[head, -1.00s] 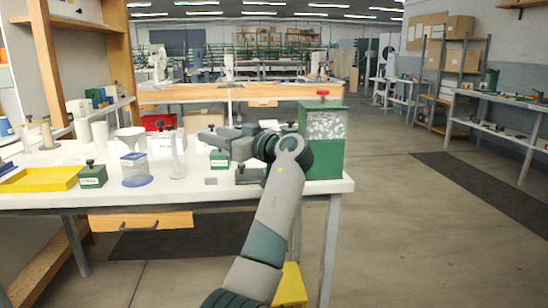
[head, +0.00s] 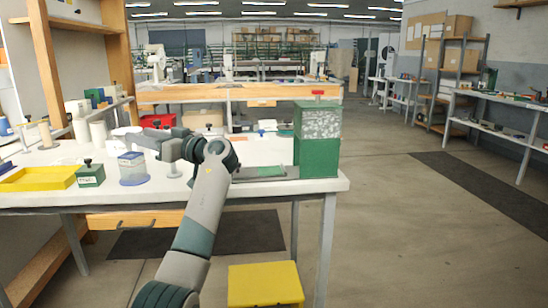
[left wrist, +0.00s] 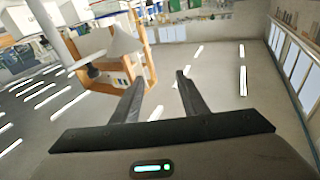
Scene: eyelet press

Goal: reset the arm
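My left arm (head: 205,210) reaches up from the bottom of the head view and bends left over the white bench. Its gripper (head: 128,138) is above the bench top, near the blue-and-white jar, and partly hides things behind it. In the left wrist view the two dark fingers (left wrist: 159,80) stand apart with nothing between them. That view is tilted and shows the room, shelving and ceiling lights. My right gripper is in neither view.
A yellow tray (head: 38,180), a small green box (head: 90,176) and the blue-and-white jar (head: 133,169) stand left. A yellow stool (head: 265,285) is below. Floor at right is clear.

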